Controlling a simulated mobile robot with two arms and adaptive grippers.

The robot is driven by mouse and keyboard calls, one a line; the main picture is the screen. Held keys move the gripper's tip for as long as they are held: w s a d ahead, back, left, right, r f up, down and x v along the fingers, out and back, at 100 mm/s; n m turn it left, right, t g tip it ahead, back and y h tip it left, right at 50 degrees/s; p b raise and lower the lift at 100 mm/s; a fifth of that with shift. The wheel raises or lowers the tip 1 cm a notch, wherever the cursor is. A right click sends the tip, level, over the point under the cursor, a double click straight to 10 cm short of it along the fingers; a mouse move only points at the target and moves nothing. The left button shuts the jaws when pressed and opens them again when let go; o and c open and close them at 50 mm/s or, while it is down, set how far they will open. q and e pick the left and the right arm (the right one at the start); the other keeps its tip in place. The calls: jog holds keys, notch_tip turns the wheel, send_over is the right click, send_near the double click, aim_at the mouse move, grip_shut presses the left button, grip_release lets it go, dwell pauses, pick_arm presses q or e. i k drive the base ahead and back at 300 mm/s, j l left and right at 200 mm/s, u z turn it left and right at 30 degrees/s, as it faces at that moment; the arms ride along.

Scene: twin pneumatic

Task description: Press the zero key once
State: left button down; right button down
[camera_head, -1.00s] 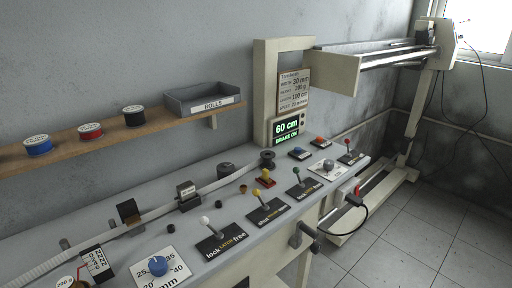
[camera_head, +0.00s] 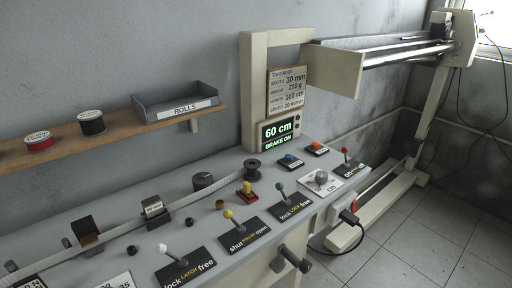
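Two small keys sit on dark plates on the grey bench top, in front of the display. One is a blue key (camera_head: 290,159) and the other, to its right and farther back, is an orange-red key (camera_head: 315,146). Their labels are too small to read, so I cannot tell which is the zero key. The display (camera_head: 279,131) reads "60 cm" and "BRAKE ON" in green. Neither of my grippers is in view.
Levers with white (camera_head: 162,248), yellow (camera_head: 229,214), green (camera_head: 279,186) and red (camera_head: 345,151) knobs stand along the bench front. A grey knob (camera_head: 321,177) sits on a white plate near the keys. A crank handle (camera_head: 294,258) sticks out in front.

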aim_at(289, 158)
jog(key=i+l+u, duration=0.1)
jog(key=l, duration=0.25)
jog(key=i+l, duration=0.2)
jog(key=l, duration=0.2)
jog(key=i+l+u, duration=0.15)
jog(key=l, duration=0.25)
jog(key=i+l+u, duration=0.1)
jog(key=l, duration=0.3)
jog(key=i+l, duration=0.2)
jog(key=l, duration=0.2)
jog(key=i+l+u, duration=0.15)
jog(key=l, duration=0.25)
jog(key=l+u, duration=0.1)
jog(key=l, duration=0.3)
jog(key=i, duration=0.05)
